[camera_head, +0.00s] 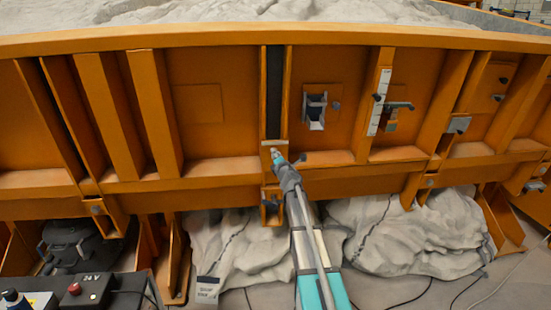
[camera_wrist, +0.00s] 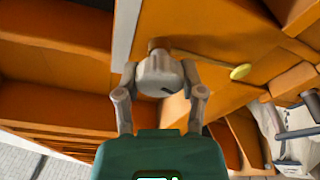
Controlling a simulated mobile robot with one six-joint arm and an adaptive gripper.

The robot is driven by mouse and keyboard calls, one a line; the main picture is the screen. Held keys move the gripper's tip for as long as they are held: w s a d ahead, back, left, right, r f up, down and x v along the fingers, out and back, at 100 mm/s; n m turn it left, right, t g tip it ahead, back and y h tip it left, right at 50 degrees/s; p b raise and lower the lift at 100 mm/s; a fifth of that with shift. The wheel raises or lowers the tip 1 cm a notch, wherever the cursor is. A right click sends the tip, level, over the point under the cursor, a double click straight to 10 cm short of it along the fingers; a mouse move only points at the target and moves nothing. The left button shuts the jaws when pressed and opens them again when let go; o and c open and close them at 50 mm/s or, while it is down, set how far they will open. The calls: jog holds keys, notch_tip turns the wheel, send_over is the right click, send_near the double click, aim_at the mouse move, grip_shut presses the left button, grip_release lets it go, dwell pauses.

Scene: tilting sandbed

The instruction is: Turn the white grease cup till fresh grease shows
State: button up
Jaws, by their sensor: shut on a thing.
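The white grease cup (camera_wrist: 160,76) is a pale rounded cap on the orange frame, with a dark slot-like mark on its side. My gripper (camera_wrist: 160,70) has its two grey fingers closed around the cup, one on each side. In the head view my gripper (camera_head: 277,158) reaches up to the frame below a dark vertical strip, and the cup is barely visible at its tip. In the wrist view a thin yellowish rod runs from near the cup to a yellow disc (camera_wrist: 240,72). Whether that disc is grease, I cannot tell.
The orange bed wall (camera_head: 220,85) with ribs spans the view, pale sand (camera_head: 240,10) above it. A white scale (camera_head: 380,100) and a lever (camera_head: 398,106) are to the right. Grey sacks (camera_head: 410,235) lie below. A box with a red button (camera_head: 75,289) stands lower left.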

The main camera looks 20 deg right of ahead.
dwell(0.3)
jog(key=o, duration=1.2)
jog(key=shift+c, duration=0.2)
